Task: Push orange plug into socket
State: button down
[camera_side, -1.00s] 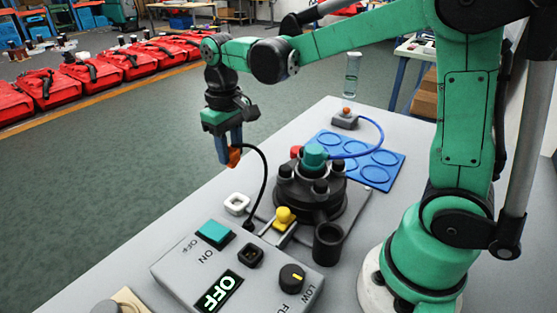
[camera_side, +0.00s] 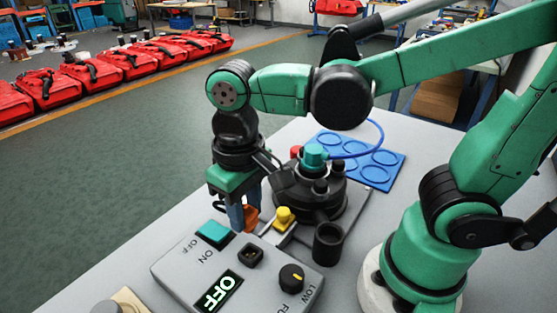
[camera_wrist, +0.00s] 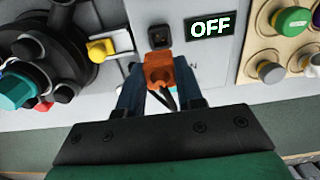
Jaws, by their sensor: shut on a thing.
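The orange plug (camera_side: 250,217) is held between the blue fingers of my gripper (camera_side: 243,216), above the far edge of the grey control box. In the wrist view the plug (camera_wrist: 158,70) sits between the two fingertips (camera_wrist: 158,88), with a black cable behind it. The black square socket (camera_side: 250,255) is on the top face of the control box. In the wrist view the socket (camera_wrist: 159,37) lies just beyond the plug, nearly in line with it. The plug and the socket are apart.
The control box (camera_side: 165,270) carries a teal switch (camera_side: 215,233), a display reading OFF (camera_side: 217,292) and a black knob (camera_side: 291,278). A yellow knob (camera_side: 285,216) and a black round scrubber unit (camera_side: 310,190) stand close to the right of my gripper. A blue tray (camera_side: 385,170) lies behind.

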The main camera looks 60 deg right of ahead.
aim_at(248, 231)
dwell(0.4)
jog(key=shift+f, duration=2.25)
jog(key=shift+f, duration=0.35)
jog(key=shift+f, duration=0.5)
grip_release()
jog(key=shift+r, duration=4.2)
